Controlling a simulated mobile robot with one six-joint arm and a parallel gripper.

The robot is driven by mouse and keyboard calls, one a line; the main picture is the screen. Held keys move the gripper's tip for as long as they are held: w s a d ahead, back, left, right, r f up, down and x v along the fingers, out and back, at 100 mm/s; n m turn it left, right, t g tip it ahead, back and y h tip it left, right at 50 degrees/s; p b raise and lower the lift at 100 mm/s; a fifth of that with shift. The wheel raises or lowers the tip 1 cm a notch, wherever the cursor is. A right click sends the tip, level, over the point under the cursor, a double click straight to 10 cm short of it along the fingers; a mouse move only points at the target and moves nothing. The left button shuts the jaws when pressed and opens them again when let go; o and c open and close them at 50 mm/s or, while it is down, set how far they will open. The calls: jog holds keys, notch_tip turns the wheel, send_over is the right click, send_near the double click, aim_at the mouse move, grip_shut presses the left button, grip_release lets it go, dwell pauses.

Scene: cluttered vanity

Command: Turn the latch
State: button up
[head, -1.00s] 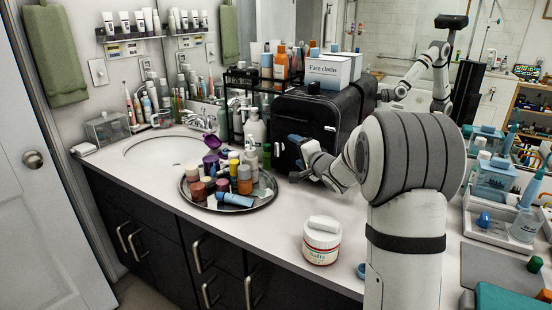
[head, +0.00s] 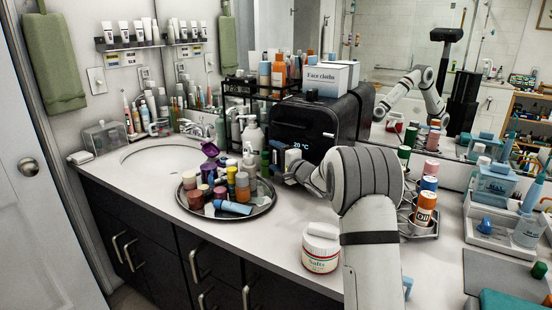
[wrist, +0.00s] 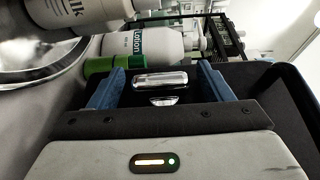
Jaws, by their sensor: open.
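A black box-shaped appliance (head: 330,112) with a lit "20 °C" display stands at the back of the counter. In the head view my gripper (head: 290,168) is at the lower front of this box, and the arm and wrist hide that part. In the wrist view my gripper (wrist: 160,78) is open, with its two blue fingers apart. A silver bar (wrist: 160,81), which looks like the latch, lies between the fingers against the dark box front (wrist: 262,88). A smaller silver piece shows just below it. I cannot tell whether the fingers touch the bar.
A round tray (head: 262,207) crowded with bottles and jars stands just left of my gripper. A lotion bottle (wrist: 145,45) and a green-capped item (wrist: 104,65) are close by. A salts jar (head: 320,250) stands near the front edge. A rack with an oil can (head: 425,207) is right of my arm.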

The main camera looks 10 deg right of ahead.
jog(key=shift+c, duration=0.3)
jog(key=c, duration=0.9)
jog(key=p, duration=0.2)
jog(key=shift+r+p, duration=0.25)
jog(key=shift+p, duration=0.1)
jog(key=g+p, duration=0.1)
jog(key=p, duration=0.2)
jog(key=shift+r+h, duration=0.2)
jog(key=shift+h, duration=0.1)
jog(key=n+g+h+p, duration=0.1)
jog(key=g+p, duration=0.1)
jog(key=p, duration=0.8)
jog(key=shift+r, duration=0.1)
jog(key=n+g+h+p, duration=0.1)
jog(key=h+p, duration=0.1)
jog(key=p, duration=0.8)
jog(key=shift+f+g, duration=0.2)
jog(key=shift+g, duration=0.2)
jog(key=shift+f+g+p, duration=0.2)
jog(key=shift+g+p, duration=0.1)
jog(key=shift+p, duration=0.85)
jog(key=shift+f+p, duration=0.2)
jog(key=shift+p, duration=0.15)
